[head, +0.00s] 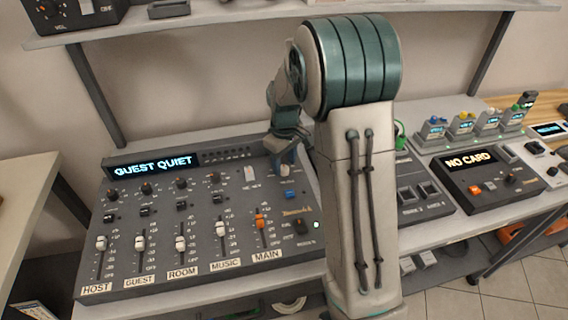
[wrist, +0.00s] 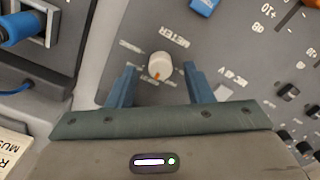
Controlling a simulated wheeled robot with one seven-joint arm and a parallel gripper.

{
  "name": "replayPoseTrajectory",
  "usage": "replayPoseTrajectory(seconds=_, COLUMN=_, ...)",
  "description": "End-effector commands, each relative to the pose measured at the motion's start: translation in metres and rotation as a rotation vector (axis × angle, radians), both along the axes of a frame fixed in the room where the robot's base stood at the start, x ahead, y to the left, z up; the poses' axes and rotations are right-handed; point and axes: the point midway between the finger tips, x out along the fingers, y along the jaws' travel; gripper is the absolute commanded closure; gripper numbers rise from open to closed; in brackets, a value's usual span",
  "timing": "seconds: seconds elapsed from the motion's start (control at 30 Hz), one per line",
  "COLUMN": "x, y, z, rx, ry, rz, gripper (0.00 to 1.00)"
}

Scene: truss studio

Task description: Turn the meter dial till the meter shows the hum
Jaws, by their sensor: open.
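The meter dial (wrist: 160,66) is a small white round knob with an orange mark that points down in the wrist view, toward my palm. The word METER is printed beside it, with small lettering around it too blurred to read. My gripper (wrist: 159,69) is open, with one blue finger on each side of the dial and a gap on both sides. I cannot tell how far down the fingers reach. In the head view my gripper (head: 287,166) is over the mixer's upper right and hides the dial. The mixer's display (head: 153,164) reads GUEST QUIET.
The mixer (head: 210,278) has several faders and knobs. A blue button (head: 289,193) and a white switch (head: 250,174) are close to my gripper. Right of my arm stand a NO CARD unit (head: 477,193) and several small coloured-top devices. A shelf (head: 200,22) hangs above.

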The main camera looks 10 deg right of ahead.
Motion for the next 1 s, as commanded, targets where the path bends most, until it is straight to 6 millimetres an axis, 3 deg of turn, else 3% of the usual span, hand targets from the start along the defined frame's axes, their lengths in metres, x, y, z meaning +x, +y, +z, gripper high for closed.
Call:
replayPoseTrajectory(seconds=0.17, x=-0.0005, y=0.0004, z=-0.0117, rx=-0.001, ry=0.001, rz=0.001, gripper=0.53)
replayPoseTrajectory(seconds=0.43, x=-0.0004, y=0.0007, z=-0.0129, rx=0.000, ry=0.000, rz=0.002, gripper=0.53)
replayPoseTrajectory(seconds=0.47, x=-0.0004, y=0.0007, z=-0.0129, rx=0.000, ry=0.000, rz=0.002, gripper=0.59)
replayPoseTrajectory(seconds=0.6, x=-0.0004, y=0.0007, z=-0.0127, rx=0.000, ry=0.000, rz=0.002, gripper=0.98)
replayPoseTrajectory(seconds=1.0, x=-0.0002, y=0.0008, z=-0.0126, rx=0.000, ry=0.000, rz=-0.051, gripper=0.98)
